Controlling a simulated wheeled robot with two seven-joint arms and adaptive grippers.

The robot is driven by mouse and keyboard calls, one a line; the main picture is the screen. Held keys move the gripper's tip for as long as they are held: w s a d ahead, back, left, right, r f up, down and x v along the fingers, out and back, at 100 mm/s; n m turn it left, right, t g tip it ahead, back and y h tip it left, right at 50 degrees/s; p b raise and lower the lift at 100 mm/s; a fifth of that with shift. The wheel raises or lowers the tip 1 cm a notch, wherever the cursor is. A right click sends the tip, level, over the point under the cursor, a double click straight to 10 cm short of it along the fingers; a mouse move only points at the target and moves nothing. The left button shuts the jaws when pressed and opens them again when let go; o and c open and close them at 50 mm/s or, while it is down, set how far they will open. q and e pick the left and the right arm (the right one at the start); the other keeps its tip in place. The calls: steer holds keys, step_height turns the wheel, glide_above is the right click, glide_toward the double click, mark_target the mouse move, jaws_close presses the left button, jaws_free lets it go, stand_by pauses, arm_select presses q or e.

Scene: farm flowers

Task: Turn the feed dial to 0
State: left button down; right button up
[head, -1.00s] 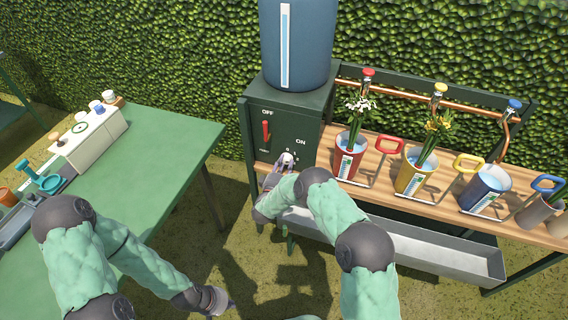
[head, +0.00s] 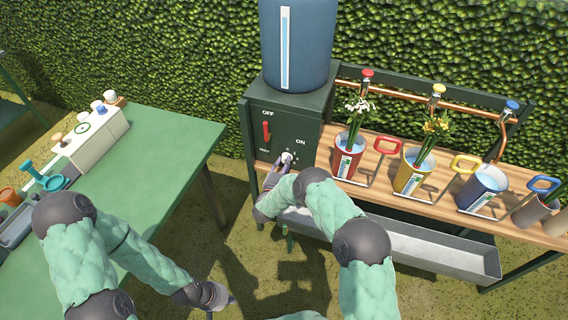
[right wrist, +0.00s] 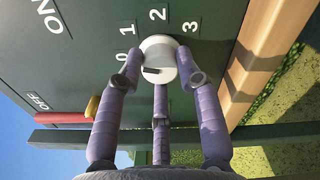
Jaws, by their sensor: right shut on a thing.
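The feed dial (right wrist: 158,59) is a white round knob on the dark green control box (head: 262,112), ringed by the numbers 0, 1, 2 and 3. A dark mark shows on its face; which number it points to is hard to tell. My right gripper (right wrist: 159,72) is shut on the dial, with one purple finger on each side of it. In the head view the right gripper (head: 277,173) is at the box's lower front and partly covers the dial (head: 287,158). My left gripper (head: 226,300) hangs low over the grass, away from the box; its fingers are too small to judge.
A red lever (head: 266,131) sits between OFF and ON labels above the dial. A blue tank (head: 312,50) stands on the box. The wooden bench (head: 337,185) on the right holds flower buckets, with a metal trough (head: 440,255) below. A green table (head: 160,145) stands left.

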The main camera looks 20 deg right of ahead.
steer(key=shift+s+d+f+n, duration=0.1)
steer(key=shift+n, duration=0.65)
steer(key=shift+s+f+n, duration=0.1)
steer(key=shift+n, duration=0.65)
steer(key=o, duration=1.1)
steer(key=shift+r, duration=0.1)
steer(key=shift+o, duration=0.2)
steer(key=shift+r, duration=0.1)
steer(key=shift+w, duration=0.1)
steer(key=v, duration=1.2)
